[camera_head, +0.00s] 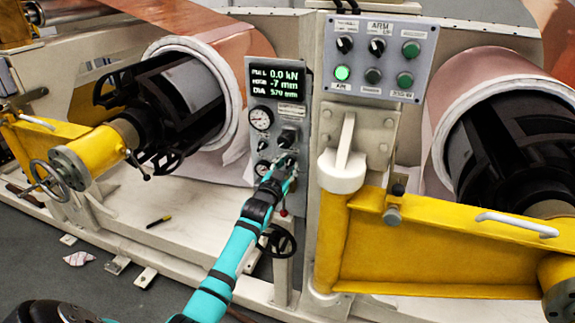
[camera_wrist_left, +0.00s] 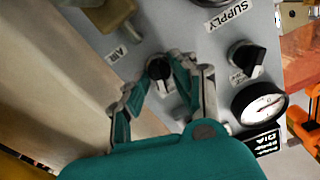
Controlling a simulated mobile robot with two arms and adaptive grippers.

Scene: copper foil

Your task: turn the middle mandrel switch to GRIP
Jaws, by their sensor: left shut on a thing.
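A grey instrument panel (camera_head: 272,190) stands in the middle of the head view, with a lit display at its top. My left gripper (camera_head: 284,162) reaches up to it from below. In the left wrist view the gripper (camera_wrist_left: 165,85) has its fingers on either side of a small black knob (camera_wrist_left: 158,72) with a pale pointer line, and is shut on it. A label reading AIR is to the left of this knob. Its other lettering is hidden by the fingers, so I cannot read the switch position. My right gripper is not in view.
Another black knob (camera_wrist_left: 246,60) and a round gauge (camera_wrist_left: 259,103) are close on the right. A yellow arm (camera_head: 430,250) and a button box (camera_head: 378,55) stand right of the panel. A handwheel (camera_head: 279,241) is below my left gripper.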

